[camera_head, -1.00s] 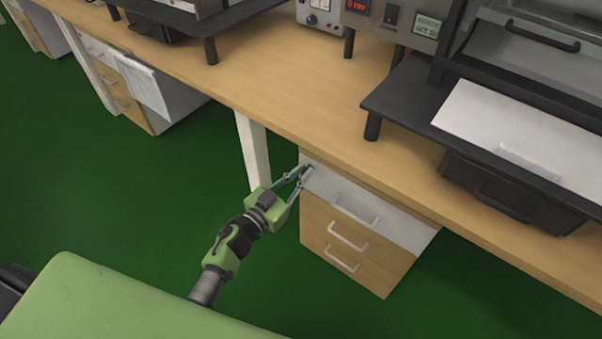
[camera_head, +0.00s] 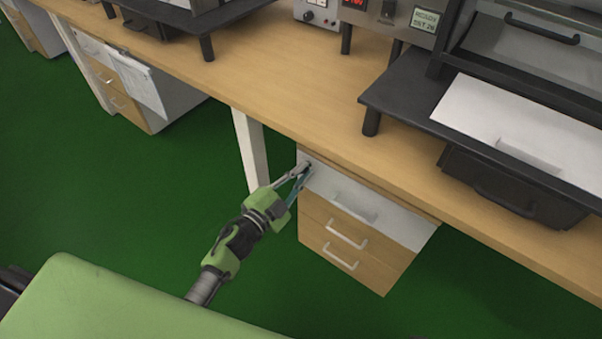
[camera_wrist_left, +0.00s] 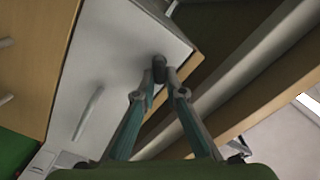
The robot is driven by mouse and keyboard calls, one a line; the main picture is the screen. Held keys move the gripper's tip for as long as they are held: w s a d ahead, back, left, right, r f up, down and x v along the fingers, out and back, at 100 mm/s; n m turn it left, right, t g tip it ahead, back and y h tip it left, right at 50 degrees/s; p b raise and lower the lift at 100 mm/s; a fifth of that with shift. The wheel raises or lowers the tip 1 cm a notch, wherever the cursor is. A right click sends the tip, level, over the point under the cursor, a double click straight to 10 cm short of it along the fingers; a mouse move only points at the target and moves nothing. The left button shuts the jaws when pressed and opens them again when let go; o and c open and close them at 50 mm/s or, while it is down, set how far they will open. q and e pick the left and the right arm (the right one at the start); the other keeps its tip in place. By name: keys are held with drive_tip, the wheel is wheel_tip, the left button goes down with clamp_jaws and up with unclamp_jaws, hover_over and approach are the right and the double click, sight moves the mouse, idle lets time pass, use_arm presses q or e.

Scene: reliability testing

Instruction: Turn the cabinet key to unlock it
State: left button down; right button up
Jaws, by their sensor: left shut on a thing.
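The cabinet (camera_head: 355,235) under the bench has a white top drawer (camera_head: 385,220) and two wood-coloured drawers below, all closed. My left gripper (camera_head: 306,168) is at the upper left corner of the white drawer front. In the left wrist view, its fingertips (camera_wrist_left: 160,80) are closed on the dark key (camera_wrist_left: 159,62) at the white drawer face. The fingers cover much of the key, and its lock is hidden. The key is too small to make out in the head view. My right gripper is not in view.
The wooden bench top (camera_head: 270,95) overhangs the cabinet closely above my left gripper. A white table leg (camera_head: 250,150) stands left of the cabinet. A black shelf (camera_head: 400,100) stands on the bench at right. Green floor in front is free.

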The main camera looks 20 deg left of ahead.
use_arm(q)
drive_tip(key=m, duration=0.2)
drive_tip(key=m+b, duration=0.1)
drive_tip(key=m, duration=0.1)
drive_tip(key=f+m+b, duration=0.1)
drive_tip(key=m, duration=0.1)
drive_tip(key=shift+s+d+m, duration=0.1)
drive_tip(key=shift+d+m, duration=0.05)
drive_tip(key=shift+m, duration=0.15)
drive_tip(key=shift+m+b, duration=0.35)
drive_tip(key=shift+m, duration=0.45)
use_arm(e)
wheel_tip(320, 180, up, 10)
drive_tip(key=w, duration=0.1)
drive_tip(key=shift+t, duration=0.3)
use_arm(q)
drive_tip(key=c, duration=2.1)
unclamp_jaws()
drive_tip(key=v, duration=1.2)
drive_tip(key=shift+r, duration=0.1)
